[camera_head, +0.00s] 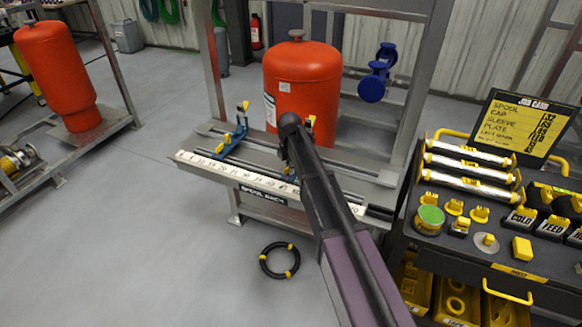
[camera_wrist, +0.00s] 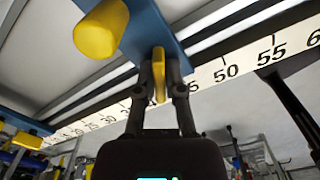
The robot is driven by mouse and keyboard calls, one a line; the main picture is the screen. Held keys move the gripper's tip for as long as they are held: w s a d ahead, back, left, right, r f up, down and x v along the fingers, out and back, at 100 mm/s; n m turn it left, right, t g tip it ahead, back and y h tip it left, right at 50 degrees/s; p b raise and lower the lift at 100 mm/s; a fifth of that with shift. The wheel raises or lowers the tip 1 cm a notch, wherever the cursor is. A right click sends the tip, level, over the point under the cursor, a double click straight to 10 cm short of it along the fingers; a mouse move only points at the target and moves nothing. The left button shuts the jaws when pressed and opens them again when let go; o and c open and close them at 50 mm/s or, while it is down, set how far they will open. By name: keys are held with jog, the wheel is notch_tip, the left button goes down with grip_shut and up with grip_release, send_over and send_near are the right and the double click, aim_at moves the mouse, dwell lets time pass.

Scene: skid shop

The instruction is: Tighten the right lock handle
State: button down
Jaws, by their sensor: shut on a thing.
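In the wrist view, a flat yellow lock handle (camera_wrist: 159,72) hangs at the edge of a blue carriage (camera_wrist: 155,28). My gripper (camera_wrist: 160,85) is shut on this handle, one dark finger on each side. A larger rounded yellow part (camera_wrist: 100,30) sits beside it on the same carriage. In the head view, my arm covers the gripper, the handle and most of the right carriage; only a yellow tip (camera_head: 312,121) shows beside the arm. The left blue carriage (camera_head: 232,138) stands on the rail with yellow parts on it. I cannot tell how tight the handle is.
A numbered white scale (camera_head: 220,175) runs along the rail's front edge. An orange tank (camera_head: 303,85) stands close behind. A black tool cart (camera_head: 478,246) stands on the right. A black ring with yellow bands (camera_head: 279,260) lies on the floor. Open floor is at the left.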

jog(key=shift+s+n, duration=0.1)
jog(key=shift+n, duration=2.8)
jog(key=c, duration=0.7)
grip_release()
jog(key=shift+c, duration=0.2)
jog(key=shift+r, duration=0.1)
jog(key=shift+r+p, duration=3.45)
jog(key=shift+p, duration=0.1)
